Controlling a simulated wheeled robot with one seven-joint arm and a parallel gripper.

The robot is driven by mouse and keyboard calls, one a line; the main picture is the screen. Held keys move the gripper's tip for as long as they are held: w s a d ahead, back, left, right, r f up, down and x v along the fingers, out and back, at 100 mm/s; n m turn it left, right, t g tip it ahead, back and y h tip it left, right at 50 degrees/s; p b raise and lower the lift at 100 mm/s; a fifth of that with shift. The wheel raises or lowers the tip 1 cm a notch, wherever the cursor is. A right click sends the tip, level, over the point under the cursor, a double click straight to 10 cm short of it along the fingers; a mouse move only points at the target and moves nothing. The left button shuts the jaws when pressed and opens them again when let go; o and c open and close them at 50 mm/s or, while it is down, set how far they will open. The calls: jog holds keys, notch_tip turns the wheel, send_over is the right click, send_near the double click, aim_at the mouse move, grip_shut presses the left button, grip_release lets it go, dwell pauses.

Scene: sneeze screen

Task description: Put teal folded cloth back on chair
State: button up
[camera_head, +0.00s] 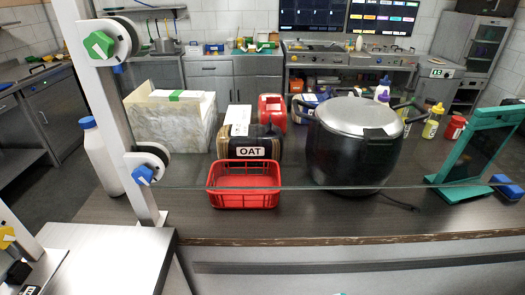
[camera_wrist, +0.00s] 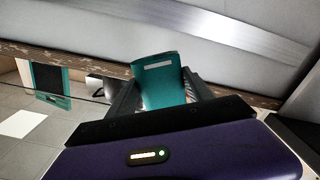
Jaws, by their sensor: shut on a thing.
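The teal folded cloth (camera_wrist: 160,70) is in the wrist view, a flat piece with a pale strip near its far end. My gripper (camera_wrist: 161,90) is shut on it, with one dark finger on each side. The cloth is held in front of the grey counter front, near its brown edge. In the head view only a small teal sliver shows at the bottom edge, and my gripper is out of that view. No chair can be made out in either view.
The counter (camera_head: 300,220) has a clear glass screen on a white post (camera_head: 120,120). Behind it stand a red basket (camera_head: 244,200), an OAT container (camera_head: 250,152), a large dark pot (camera_head: 352,150) and a teal-framed stand (camera_head: 478,150). A metal side table (camera_head: 110,260) is at lower left.

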jog(key=shift+w+d+f+m+g+h+p, duration=1.25)
jog(key=shift+w+f+g+p, duration=0.8)
jog(key=shift+w+g, duration=1.3)
jog(key=s+a+r+m+g+p, duration=0.1)
jog(key=s+r+g, duration=0.1)
jog(key=g, duration=0.1)
jog(key=s+a+r+m+g+y+p, duration=0.1)
jog(key=s+r+g+p, duration=0.1)
jog(key=g, duration=0.2)
jog(key=s+a+r+m+g+y+p, duration=0.1)
jog(key=s+r+m+g, duration=0.1)
jog(key=g, duration=0.2)
jog(key=shift+s+a+r+p, duration=0.1)
jog(key=shift+r+p, duration=0.15)
jog(key=shift+p, duration=0.1)
jog(key=shift+s+a+r+y, duration=0.15)
jog(key=shift+s+r+y, duration=0.1)
jog(key=shift+s+r, duration=0.1)
